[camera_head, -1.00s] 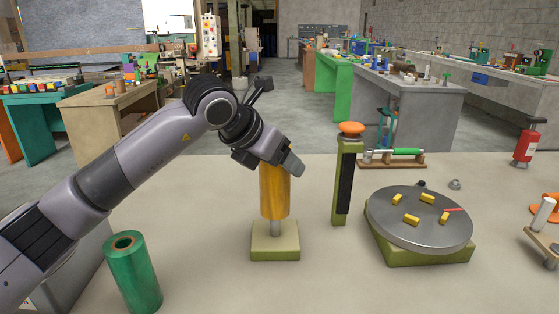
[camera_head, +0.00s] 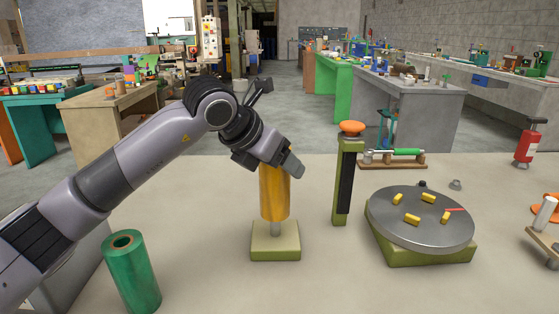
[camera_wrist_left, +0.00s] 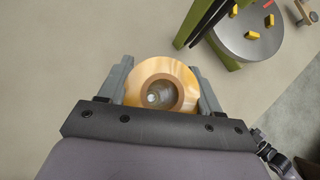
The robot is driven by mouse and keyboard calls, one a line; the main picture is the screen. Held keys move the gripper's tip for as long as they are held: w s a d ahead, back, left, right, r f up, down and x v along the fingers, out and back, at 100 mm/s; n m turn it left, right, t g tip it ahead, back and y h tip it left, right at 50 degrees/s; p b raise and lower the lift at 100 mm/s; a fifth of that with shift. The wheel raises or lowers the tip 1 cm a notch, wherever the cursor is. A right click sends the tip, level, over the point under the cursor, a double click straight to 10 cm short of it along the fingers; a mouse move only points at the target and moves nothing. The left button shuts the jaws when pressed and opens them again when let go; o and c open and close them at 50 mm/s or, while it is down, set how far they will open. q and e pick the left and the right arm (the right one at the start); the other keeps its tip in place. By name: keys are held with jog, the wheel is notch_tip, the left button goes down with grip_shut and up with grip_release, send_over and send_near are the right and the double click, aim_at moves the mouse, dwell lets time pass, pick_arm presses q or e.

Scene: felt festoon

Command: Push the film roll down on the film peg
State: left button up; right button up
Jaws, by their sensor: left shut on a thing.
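The yellow film roll (camera_head: 273,194) stands upright around the grey film peg (camera_head: 275,229) on its square olive base (camera_head: 275,245). A short length of peg shows between the roll's lower end and the base, so the roll sits above the base. My left gripper (camera_head: 277,165) is shut on the upper part of the roll. In the left wrist view the fingers lie on both sides of the roll (camera_wrist_left: 185,75), and the grey peg tip shows inside its brown core (camera_wrist_left: 160,93). My right gripper is not in view.
A green roll (camera_head: 132,272) stands at the front left. Right of the peg are an olive post with an orange knob (camera_head: 351,129) and a grey turntable (camera_head: 415,232) with several yellow pieces. A red extinguisher-like bottle (camera_head: 526,143) stands far right.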

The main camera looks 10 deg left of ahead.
pick_arm(q)
jog(key=shift+f+b, duration=1.95)
jog(key=shift+f, duration=0.4)
jog(key=shift+s+d+f+b, duration=0.2)
jog(key=shift+s+f+b, duration=0.05)
jog(key=shift+f+b, duration=0.35)
jog(key=shift+f, duration=0.1)
jog(key=shift+w+r+p, duration=0.25)
jog(key=shift+r+p, duration=0.55)
jog(key=shift+r, duration=0.2)
notch_tip(320, 180, up, 4)
jog(key=shift+a+f+p, duration=0.1)
jog(key=shift+a+p, duration=0.05)
jog(key=shift+p, duration=0.95)
jog(key=shift+a+b, duration=0.1)
jog(key=shift+b, duration=0.2)
jog(key=shift+f, duration=0.15)
